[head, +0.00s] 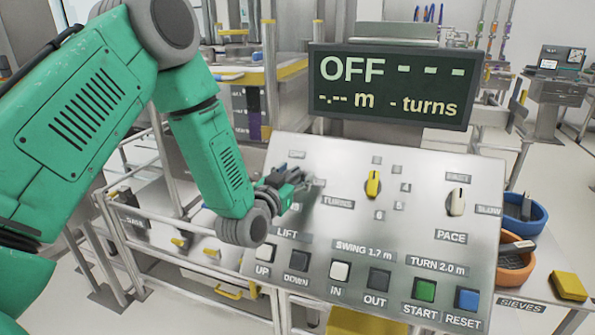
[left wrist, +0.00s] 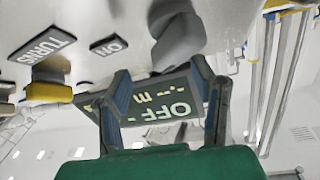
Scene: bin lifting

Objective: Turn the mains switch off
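The mains switch (left wrist: 178,38) is a grey knob on the sloped panel, beside a small ON label (left wrist: 110,47) in the left wrist view. My left gripper (left wrist: 161,70) has its two fingers spread, with the knob just beyond and between their tips. I cannot tell whether the fingers touch it. In the head view my left gripper (head: 297,184) is at the panel's upper left and hides most of the switch. The display (head: 390,88) reads OFF, with dashes for metres and turns. My right gripper is in neither view.
Blue (head: 523,215) and orange (head: 514,260) bowls stand at right.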

